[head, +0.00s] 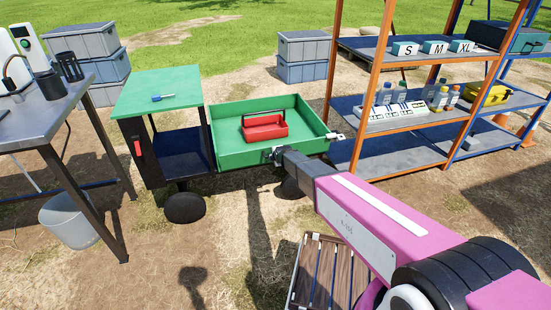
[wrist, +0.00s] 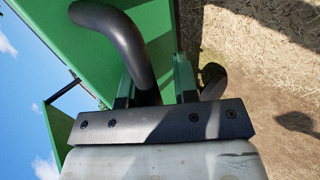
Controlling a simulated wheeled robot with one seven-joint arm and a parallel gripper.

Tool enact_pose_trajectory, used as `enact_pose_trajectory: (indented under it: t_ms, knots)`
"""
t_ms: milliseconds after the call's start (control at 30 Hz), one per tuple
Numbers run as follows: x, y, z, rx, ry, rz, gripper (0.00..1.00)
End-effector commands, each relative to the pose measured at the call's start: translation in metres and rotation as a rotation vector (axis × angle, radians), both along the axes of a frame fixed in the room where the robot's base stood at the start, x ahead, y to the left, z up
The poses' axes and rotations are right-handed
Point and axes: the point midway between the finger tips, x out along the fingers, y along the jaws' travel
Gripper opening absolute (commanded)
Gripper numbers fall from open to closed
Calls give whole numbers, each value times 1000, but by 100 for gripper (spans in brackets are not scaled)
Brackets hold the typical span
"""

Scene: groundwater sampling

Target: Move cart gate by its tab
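The cart has a green top (head: 158,91) and, to its right, a green walled tray (head: 225,150). I cannot tell in the head view which panel is the gate. A small pale fitting (head: 335,136) is on the tray's right end. My gripper (head: 277,156) is at the tray's front wall, small and partly hidden by my arm. In the wrist view, a black curved handle (wrist: 122,40) runs in front of a green panel (wrist: 158,18) down between the fingers of my gripper (wrist: 156,88). The fingers stand apart, with a gap beside the handle. Their contact is hidden.
A red toolbox (head: 264,127) sits in the tray. A blue-handled tool (head: 165,97) lies on the cart top. Orange-framed shelves (head: 415,107) stand right, a table (head: 36,118) left. A wooden slatted thing (head: 325,272) lies below my arm. Open ground lies in front of the cart.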

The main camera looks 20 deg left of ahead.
Motion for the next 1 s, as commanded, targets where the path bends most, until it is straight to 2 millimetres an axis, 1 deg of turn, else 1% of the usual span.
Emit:
enact_pose_trajectory:
  t_ms: [133,1000]
  knots:
    - [0,0,6,4,-12,1,40]
    - [-16,-10,53,3,-4,0,40]
